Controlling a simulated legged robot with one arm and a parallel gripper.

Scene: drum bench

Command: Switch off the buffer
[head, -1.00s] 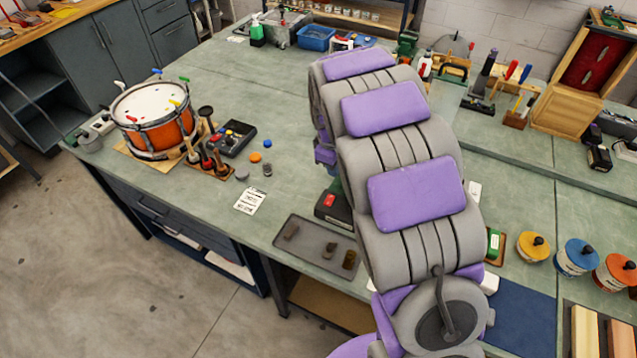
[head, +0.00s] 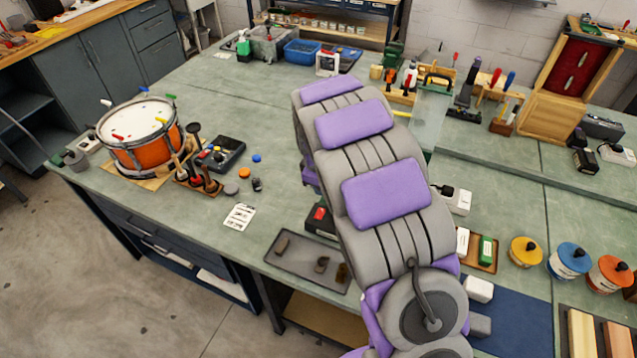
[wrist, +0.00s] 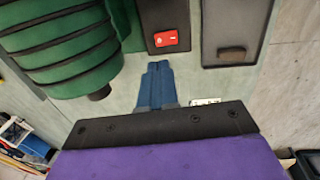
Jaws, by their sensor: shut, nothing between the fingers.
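The buffer shows in the wrist view as a green ribbed body (wrist: 70,45) at the upper left, with a dark shaft end. Beside it is a black box with a red rocker switch (wrist: 166,39), which bears small white marks. In the head view the red switch (head: 319,213) shows at the left edge of my arm, which hides most of the buffer. My gripper (wrist: 158,66) has blue fingers, closed together and empty, pointing towards the switch box. The fingertips appear just short of the box; I cannot tell their height above the bench. The head view hides my gripper.
A dark tray (head: 275,262) with several brown blocks lies by the bench's front edge, right of the switch box in the wrist view. A printed card (head: 239,217) lies left of it. An orange drum (head: 145,150) stands far left. White boxes (head: 457,199) and paint tins stand right.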

